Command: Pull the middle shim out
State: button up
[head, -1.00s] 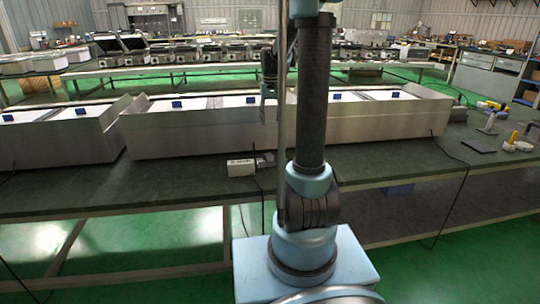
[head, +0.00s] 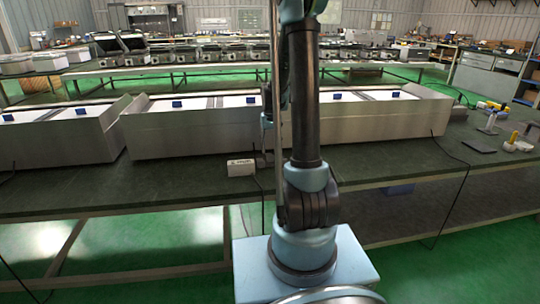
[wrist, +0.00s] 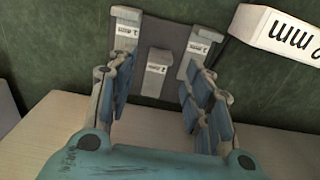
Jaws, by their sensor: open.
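In the wrist view three grey shims with white labels stand in a dark holder (wrist: 178,35). The middle shim (wrist: 157,72) sits lower in the picture than the left shim (wrist: 125,38) and the right shim (wrist: 203,48). My gripper (wrist: 157,76) is open, with one blue-padded finger on each side of the middle shim. I cannot tell whether the pads touch anything. In the head view my arm hides most of the gripper and shims.
A white box (wrist: 278,32) with black lettering lies just right of the holder; it also shows in the head view (head: 240,167). A long metal tray wall (head: 200,133) stands behind on the dark green table (head: 120,185). Thin black cables hang over the table's front edge.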

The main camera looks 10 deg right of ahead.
jog(key=shift+f, duration=2)
grip_shut()
